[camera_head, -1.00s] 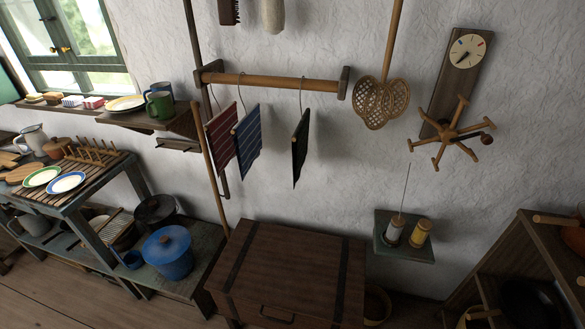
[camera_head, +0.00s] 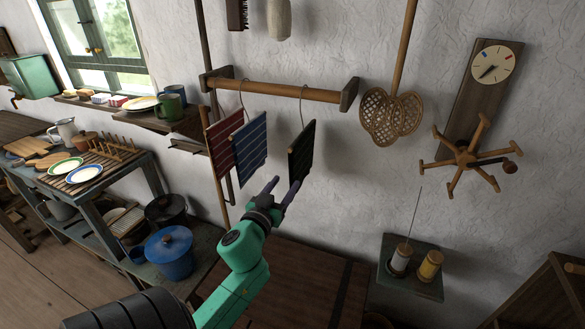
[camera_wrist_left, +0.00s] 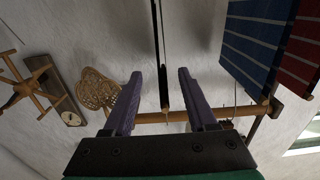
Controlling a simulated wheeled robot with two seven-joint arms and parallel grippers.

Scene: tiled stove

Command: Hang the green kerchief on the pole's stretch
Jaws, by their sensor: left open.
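The green kerchief (camera_head: 302,151) looks very dark, with faint lines, and hangs from a thin wire hook on the wooden pole (camera_head: 285,91). It is the rightmost of the three cloths there. My left gripper (camera_head: 285,186) is open just below and in front of its lower edge. In the left wrist view the kerchief (camera_wrist_left: 162,50) shows edge-on as a thin dark strip between the two open purple fingers (camera_wrist_left: 160,76), apparently touching neither. The pole (camera_wrist_left: 240,111) crosses behind the fingers. My right gripper is not in view.
A blue striped cloth (camera_head: 250,147) and a red striped cloth (camera_head: 220,146) hang to the left. A wicker beater (camera_head: 390,118) and a clock with a wooden rack (camera_head: 470,155) are right of the pole. A dark chest (camera_head: 320,285) stands below; the pole's right stretch is free.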

